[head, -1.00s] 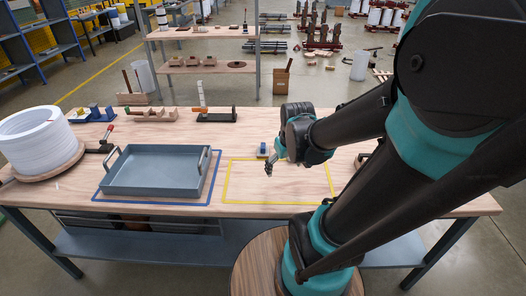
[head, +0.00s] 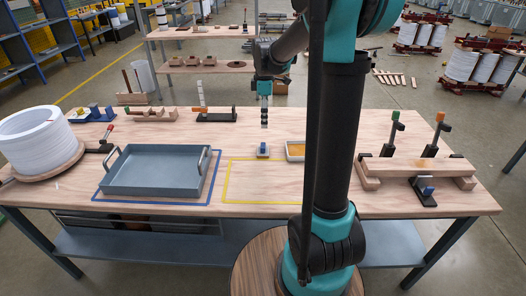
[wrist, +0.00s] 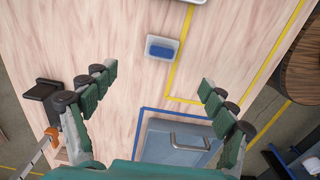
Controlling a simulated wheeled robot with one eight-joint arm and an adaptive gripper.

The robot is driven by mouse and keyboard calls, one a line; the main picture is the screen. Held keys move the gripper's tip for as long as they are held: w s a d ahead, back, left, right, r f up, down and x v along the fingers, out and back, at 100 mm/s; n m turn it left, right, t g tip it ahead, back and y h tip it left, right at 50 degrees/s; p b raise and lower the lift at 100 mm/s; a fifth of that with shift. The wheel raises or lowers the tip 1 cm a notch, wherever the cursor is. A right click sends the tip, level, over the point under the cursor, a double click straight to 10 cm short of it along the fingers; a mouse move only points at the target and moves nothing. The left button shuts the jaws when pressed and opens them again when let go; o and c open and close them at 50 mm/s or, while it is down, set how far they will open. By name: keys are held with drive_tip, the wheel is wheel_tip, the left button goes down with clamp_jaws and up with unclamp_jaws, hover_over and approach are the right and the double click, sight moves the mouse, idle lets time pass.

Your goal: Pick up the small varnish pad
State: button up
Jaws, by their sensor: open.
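The small varnish pad is likely the small blue block (head: 263,147) in a shallow pale tray (head: 262,155) on the workbench, at the back edge of the yellow outline. In the wrist view the blue block (wrist: 162,50) lies in its pale tray (wrist: 151,39), above the picture's middle. My gripper (head: 264,125) points down above the bench, close to the block in the head view. In the wrist view my gripper (wrist: 157,82) has its fingers spread wide, with nothing between them. The block lies beyond the fingertips, apart from them.
A pale tray with amber contents (head: 296,149) stands just right of the block, partly behind my arm. A grey-blue tray (head: 155,180) sits in the blue outline at left. A wooden clamp fixture (head: 418,167) stands at right. The yellow-outlined area (head: 265,185) is bare.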

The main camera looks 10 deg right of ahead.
hover_over(263, 145)
drive_tip(key=f, duration=0.8)
drive_tip(key=shift+w+d+f, duration=0.2)
drive_tip(key=shift+d+f, duration=0.05)
drive_tip(key=shift+d, duration=0.05)
drive_tip(key=shift+s+a+f, duration=0.1)
drive_tip(key=shift+a+f, duration=0.05)
drive_tip(key=shift+f, duration=1.2)
drive_tip(key=shift+s+a+f, duration=0.1)
drive_tip(key=shift+a+f, duration=0.05)
drive_tip(key=shift+f, duration=1.2)
drive_tip(key=c, duration=1.3)
drive_tip(key=shift+r, duration=0.1)
wheel_tip(263, 145, up, 20)
drive_tip(key=shift+f, duration=0.1)
drive_tip(key=o, duration=0.7)
drive_tip(key=c, duration=0.5)
